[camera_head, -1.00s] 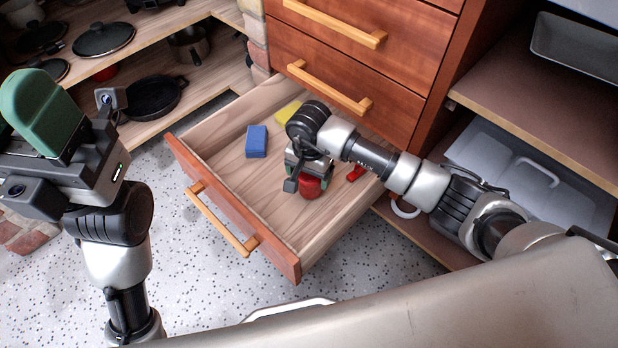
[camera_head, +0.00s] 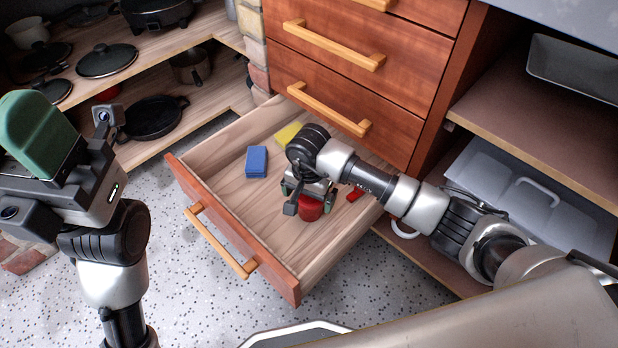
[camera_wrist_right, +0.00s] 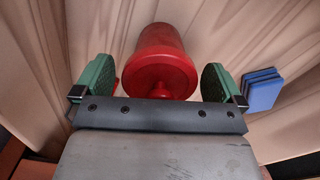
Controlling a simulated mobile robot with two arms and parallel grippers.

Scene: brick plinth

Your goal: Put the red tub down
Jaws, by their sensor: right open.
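The red tub (camera_head: 311,208) is in the open wooden drawer (camera_head: 225,185), partly covered from above by my right gripper (camera_head: 309,191). In the right wrist view the tub (camera_wrist_right: 161,62) lies between the two green finger pads of my right gripper (camera_wrist_right: 157,82). The gripper is open, with a visible gap between the tub and each pad. My left gripper (camera_head: 40,135) is raised at the left edge, away from the drawer. One green pad shows side-on, so its opening is hidden.
A blue block (camera_head: 257,161), a yellow block (camera_head: 288,134) and a small red item (camera_head: 355,194) also lie in the drawer. The drawer front (camera_head: 235,233) faces me, with closed drawers above. Shelves with pans (camera_head: 152,118) stand at the left.

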